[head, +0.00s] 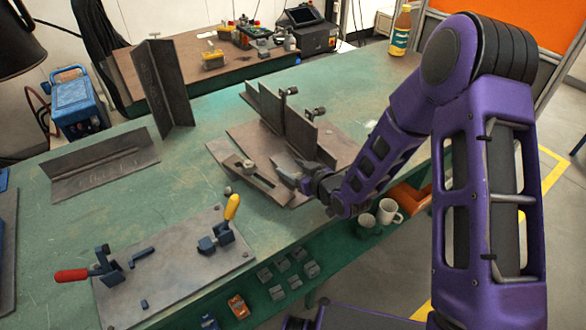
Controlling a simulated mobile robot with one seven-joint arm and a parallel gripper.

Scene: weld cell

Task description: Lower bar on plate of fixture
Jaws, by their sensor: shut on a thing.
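A grey steel fixture plate (228,147) lies on the green table in the middle of the head view. Upright grey walls (296,130) with dark clamps stand on it. My gripper (301,179) is at the plate's near right side, low by the walls. It is shut on a grey bar (283,164), whose outline merges with the grey parts around it. I cannot tell whether the bar touches the plate. A longer slotted grey piece (262,178) lies along the plate's near edge. My wrist hides part of the plate's right side.
A second plate (178,270) with red-handled and yellow-handled toggle clamps lies at the front left. Angle pieces (100,166) and a tall upright profile (163,85) stand at the left. Two mugs (389,212) and small blocks sit below the near edge. The table's back right is mostly clear.

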